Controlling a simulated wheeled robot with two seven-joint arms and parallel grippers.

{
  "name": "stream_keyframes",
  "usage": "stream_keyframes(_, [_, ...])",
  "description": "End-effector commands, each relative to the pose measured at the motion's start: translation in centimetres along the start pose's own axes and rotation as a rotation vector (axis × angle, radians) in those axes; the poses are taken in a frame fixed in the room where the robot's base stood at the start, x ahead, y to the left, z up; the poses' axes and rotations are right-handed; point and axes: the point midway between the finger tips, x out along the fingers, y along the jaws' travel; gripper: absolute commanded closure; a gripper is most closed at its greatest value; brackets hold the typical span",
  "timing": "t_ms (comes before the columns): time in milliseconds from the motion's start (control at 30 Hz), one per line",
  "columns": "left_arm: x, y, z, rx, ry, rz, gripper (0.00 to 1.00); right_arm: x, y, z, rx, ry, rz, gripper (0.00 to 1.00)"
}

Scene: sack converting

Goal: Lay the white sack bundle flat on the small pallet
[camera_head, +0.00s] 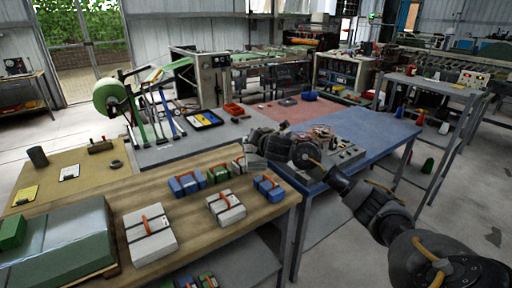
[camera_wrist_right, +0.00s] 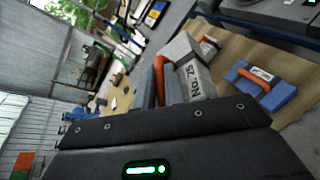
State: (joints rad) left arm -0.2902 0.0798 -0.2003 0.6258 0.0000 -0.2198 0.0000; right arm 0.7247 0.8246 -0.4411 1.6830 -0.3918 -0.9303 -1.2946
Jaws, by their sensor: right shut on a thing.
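My right gripper (camera_head: 246,153) reaches in from the right over the wooden bench and is shut on a white sack bundle (camera_head: 238,165). Most of that bundle is hidden by the gripper in the head view. In the right wrist view the held bundle (camera_wrist_right: 197,82) shows a pale face with dark lettering and an orange strap (camera_wrist_right: 159,72) beside it. Another white bundle (camera_head: 226,208) with an orange strap lies on the bench, and a larger one (camera_head: 150,236) lies nearer at left. I cannot make out the small pallet for certain. My left gripper is not in view.
Blue bundles (camera_head: 186,184) (camera_head: 268,188) and a green one (camera_head: 218,174) lie close around the right gripper. A large green-grey stack (camera_head: 65,245) fills the near left of the bench (camera_head: 200,248). A blue table (camera_head: 375,135) stands behind my right arm.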

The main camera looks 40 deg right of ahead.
Motion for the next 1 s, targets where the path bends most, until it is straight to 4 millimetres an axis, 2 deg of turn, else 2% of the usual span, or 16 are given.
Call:
stream_keyframes(100, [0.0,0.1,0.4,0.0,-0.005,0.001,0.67,2.4,-0.8,0.3,0.024,-0.026,-0.05,1.0])
stream_keyframes(267, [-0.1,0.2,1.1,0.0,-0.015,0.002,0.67,5.3,-2.5,0.1,0.05,-0.071,-0.122,1.0])
stream_keyframes(367, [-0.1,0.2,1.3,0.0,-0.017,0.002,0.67,6.9,-4.0,-0.2,0.063,-0.104,-0.168,1.0])
stream_keyframes(500, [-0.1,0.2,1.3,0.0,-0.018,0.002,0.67,8.1,-7.1,-1.4,0.076,-0.149,-0.224,1.0])
stream_keyframes(600, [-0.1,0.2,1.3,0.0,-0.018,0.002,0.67,7.7,-9.7,-2.6,0.083,-0.165,-0.245,1.0])
stream_keyframes(767, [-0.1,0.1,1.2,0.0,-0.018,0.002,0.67,6.1,-11.2,-4.2,0.079,-0.153,-0.23,1.0])
stream_keyframes(867, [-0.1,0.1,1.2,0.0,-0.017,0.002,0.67,4.6,-10.5,-5.3,0.066,-0.128,-0.196,1.0])
stream_keyframes(1000, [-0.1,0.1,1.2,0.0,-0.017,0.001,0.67,2.5,-7.0,-7.1,0.037,-0.084,-0.128,1.0])
